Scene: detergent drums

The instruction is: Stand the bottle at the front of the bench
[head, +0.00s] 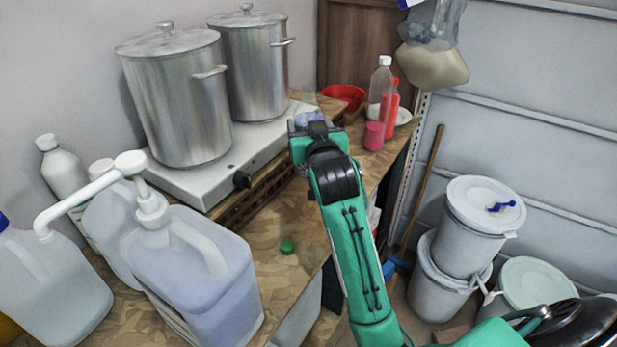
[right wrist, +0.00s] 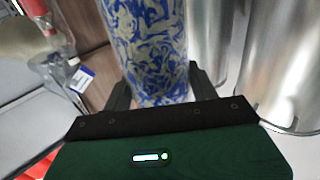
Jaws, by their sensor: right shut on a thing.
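My right gripper (head: 316,132) is over the back part of the wooden bench (head: 275,225), to the right of the white hob. In the right wrist view its two dark fingers (right wrist: 160,88) are shut on the sides of a rounded, blue-and-yellow patterned body, which I take to be the bottle (right wrist: 150,45). In the head view only a small bluish part of the bottle (head: 307,117) shows beyond the gripper; the rest is hidden. I cannot tell whether its base touches the bench. My left gripper is not in view.
Two steel pots (head: 178,100) stand on the white hob (head: 205,182). A clear bottle (head: 380,78), a red bottle (head: 391,108) and a pink cup (head: 374,136) stand at the back right. Large jugs (head: 190,265) fill the near left. A green cap (head: 287,246) lies on otherwise clear bench.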

